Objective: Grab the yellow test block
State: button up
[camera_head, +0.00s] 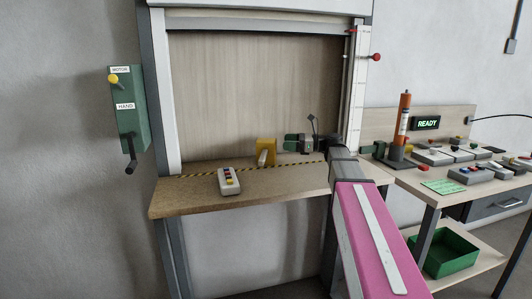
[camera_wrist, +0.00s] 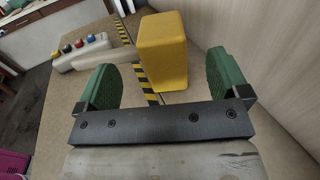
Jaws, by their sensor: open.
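The yellow test block (camera_head: 270,148) stands upright on the wooden sill under the shutter frame. It also shows large in the wrist view (camera_wrist: 162,48), ahead of my gripper. My gripper (camera_head: 293,143) is to the right of the block in the head view. In the wrist view my gripper (camera_wrist: 163,75) is open, with one green finger to the left of the block and one to the right. Gaps show between the block and both fingers. Nothing is held.
A pale rounded bar (camera_wrist: 103,58) lies close beside the block. A remote with coloured buttons (camera_head: 229,182) is on the sill's front left. A yellow-black stripe (camera_head: 200,174) crosses the sill. The shutter panel rises behind. A cluttered side table (camera_head: 410,183) stands at right.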

aim_at(269, 140)
jog(key=a, duration=0.5)
jog(key=w+a, duration=0.1)
jog(key=a, duration=0.2)
jog(key=shift+a+r, duration=0.1)
jog(key=shift+a, duration=0.05)
jog(key=c, duration=1.1)
jog(key=shift+r, duration=0.1)
